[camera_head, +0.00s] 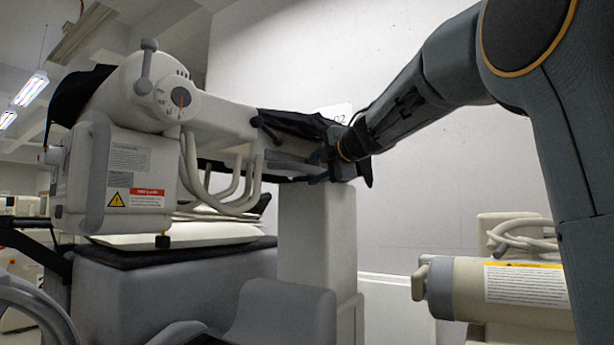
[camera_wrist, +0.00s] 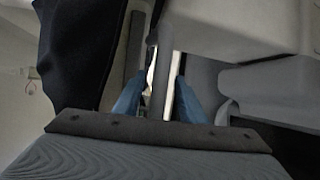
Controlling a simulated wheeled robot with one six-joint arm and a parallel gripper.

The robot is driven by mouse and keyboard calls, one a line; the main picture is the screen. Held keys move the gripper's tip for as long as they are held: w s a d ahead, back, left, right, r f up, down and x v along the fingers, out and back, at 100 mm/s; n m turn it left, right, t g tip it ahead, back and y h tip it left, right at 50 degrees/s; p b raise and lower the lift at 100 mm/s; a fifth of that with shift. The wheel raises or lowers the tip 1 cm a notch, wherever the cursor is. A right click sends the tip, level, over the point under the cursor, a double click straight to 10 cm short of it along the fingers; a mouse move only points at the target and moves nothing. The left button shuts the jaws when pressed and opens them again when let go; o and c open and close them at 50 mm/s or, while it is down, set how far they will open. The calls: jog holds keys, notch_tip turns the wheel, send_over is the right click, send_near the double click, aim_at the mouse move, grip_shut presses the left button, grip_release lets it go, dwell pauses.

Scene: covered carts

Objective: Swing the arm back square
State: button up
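The white arm (camera_head: 225,118) of a covered machine reaches right from a round joint housing (camera_head: 150,90) with a dial. A black cover (camera_head: 290,122) lies along the arm's far end. My gripper (camera_head: 316,166) is at that end, partly hidden by my wrist. In the wrist view, the blue fingers of my gripper (camera_wrist: 158,103) stand on either side of a grey bar (camera_wrist: 166,75). Light gaps show between bar and fingers, so it looks open around the bar. Contact on the right side is hard to tell.
Below the arm are a padded bed (camera_head: 190,238) and a grey-white column (camera_head: 318,235). Looped hoses (camera_head: 215,190) hang under the arm. A beige cylinder unit (camera_head: 500,290) stands at lower right. A bare wall (camera_head: 430,210) is behind.

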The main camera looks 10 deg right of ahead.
jog(key=shift+x, duration=2.15)
jog(key=shift+c, duration=0.2)
jog(key=shift+s, duration=0.1)
grip_shut()
jog(key=shift+f, duration=0.1)
